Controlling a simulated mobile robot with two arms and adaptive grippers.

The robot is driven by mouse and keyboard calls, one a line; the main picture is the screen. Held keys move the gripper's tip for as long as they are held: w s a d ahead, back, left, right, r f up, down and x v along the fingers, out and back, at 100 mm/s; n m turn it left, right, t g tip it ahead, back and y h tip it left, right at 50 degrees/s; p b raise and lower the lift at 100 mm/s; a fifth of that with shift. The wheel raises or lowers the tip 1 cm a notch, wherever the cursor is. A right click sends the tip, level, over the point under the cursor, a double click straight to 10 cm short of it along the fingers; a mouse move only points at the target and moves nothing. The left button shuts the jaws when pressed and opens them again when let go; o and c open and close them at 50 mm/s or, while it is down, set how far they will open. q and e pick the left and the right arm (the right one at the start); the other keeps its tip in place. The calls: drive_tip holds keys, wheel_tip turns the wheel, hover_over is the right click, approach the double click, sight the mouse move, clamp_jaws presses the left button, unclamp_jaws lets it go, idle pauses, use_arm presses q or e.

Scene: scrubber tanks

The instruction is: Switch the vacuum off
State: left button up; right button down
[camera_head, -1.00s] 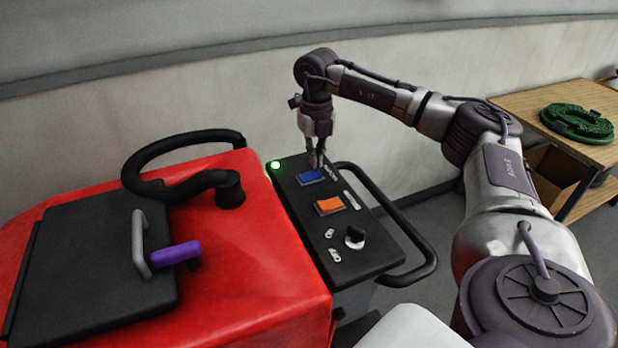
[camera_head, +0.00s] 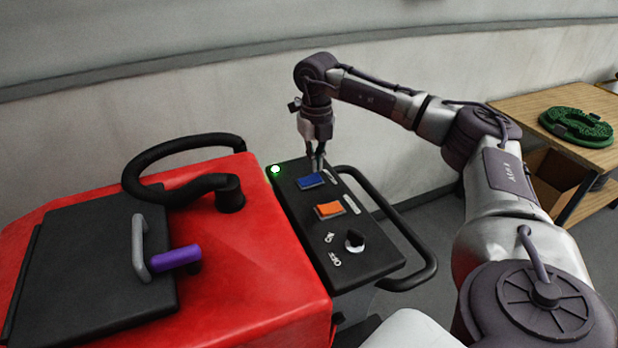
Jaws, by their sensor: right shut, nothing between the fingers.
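A black control panel (camera_head: 312,232) sits at the right end of the red scrubber (camera_head: 250,285). It carries a blue rocker switch (camera_head: 310,181), an orange rocker switch (camera_head: 330,210) and a black knob (camera_head: 355,240). A green lamp (camera_head: 275,169) glows at the panel's far left corner. My right gripper (camera_head: 318,169) is shut and empty, pointing down with its fingertips at the far edge of the blue switch. I cannot tell whether they touch it. The label beside the blue switch is partly hidden and hard to read. My left gripper is not in view.
A black bar handle (camera_head: 410,240) curves around the panel's right side. A black hose (camera_head: 185,187) and a black lid (camera_head: 85,260) with a grey handle and purple lever are on the scrubber. A wooden table (camera_head: 540,110) holds a green coil (camera_head: 577,125). A wall stands behind.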

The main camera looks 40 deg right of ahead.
sight(316, 176)
drive_tip(key=shift+f+b, duration=0.7)
drive_tip(key=shift+f, duration=0.5)
idle(0.7)
wheel_tip(316, 176, up, 7)
drive_tip(key=p, duration=0.6)
drive_tip(key=shift+r, duration=0.1)
idle(0.7)
